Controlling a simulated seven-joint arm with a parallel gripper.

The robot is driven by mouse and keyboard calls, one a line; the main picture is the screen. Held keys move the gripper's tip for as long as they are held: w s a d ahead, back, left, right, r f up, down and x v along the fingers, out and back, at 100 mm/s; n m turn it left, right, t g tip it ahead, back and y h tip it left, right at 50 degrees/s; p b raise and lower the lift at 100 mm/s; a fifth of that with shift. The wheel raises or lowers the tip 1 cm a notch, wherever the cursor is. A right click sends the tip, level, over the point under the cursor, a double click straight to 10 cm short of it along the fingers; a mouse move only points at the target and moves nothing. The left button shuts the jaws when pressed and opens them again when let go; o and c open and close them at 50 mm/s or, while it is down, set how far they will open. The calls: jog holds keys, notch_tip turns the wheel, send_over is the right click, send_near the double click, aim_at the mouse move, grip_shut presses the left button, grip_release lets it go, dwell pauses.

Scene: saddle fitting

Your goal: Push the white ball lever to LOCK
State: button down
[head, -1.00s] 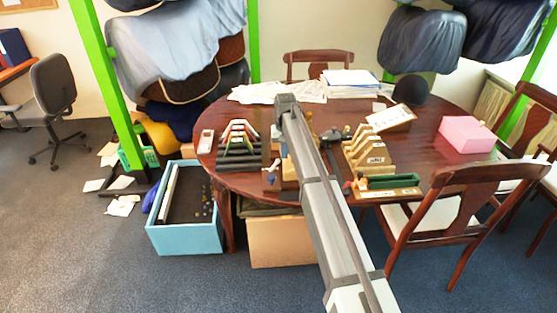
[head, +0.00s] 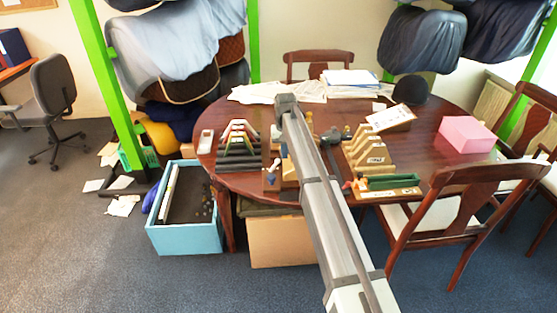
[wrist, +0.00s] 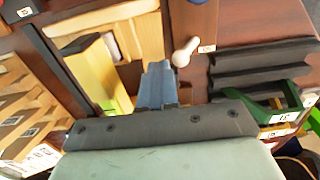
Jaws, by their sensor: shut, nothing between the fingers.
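The white ball lever (wrist: 183,55) is just right of my fingertips in the wrist view. Its white knob points down toward them, and a small label (wrist: 207,48) sits beside it on the dark red-brown surface. I cannot read the label or tell whether the fingers touch the knob. In the head view the lever (head: 275,163) stands at the table's front, left of my arm. My gripper (wrist: 158,68) is shut and empty. Its fingers reach over the gap between the wooden fixture (wrist: 98,65) and the lever. In the head view my arm hides the fingers.
Left of the lever is a rack of dark stepped pieces (head: 239,150). Right of my arm are wooden stepped pieces (head: 366,150) and a green tray (head: 393,182). A pink box (head: 466,135) stands on the table (head: 425,125) at the right. A blue bin (head: 186,238) is on the floor.

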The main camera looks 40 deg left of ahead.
jog(key=shift+f, duration=1.6)
dwell(0.5)
jog(key=shift+s+a, duration=0.9)
jog(key=shift+s, duration=0.05)
dwell(0.5)
jog(key=shift+s+a+f, duration=0.1)
jog(key=shift+s+a, duration=0.4)
jog(key=shift+s, duration=0.05)
jog(key=shift+a+f, duration=0.1)
jog(key=shift+w, duration=0.1)
jog(key=shift+w+d+r, duration=0.2)
jog(key=shift+w+d, duration=0.2)
jog(key=shift+d, duration=0.05)
jog(key=shift+r, duration=0.1)
jog(key=shift+r, duration=3.45)
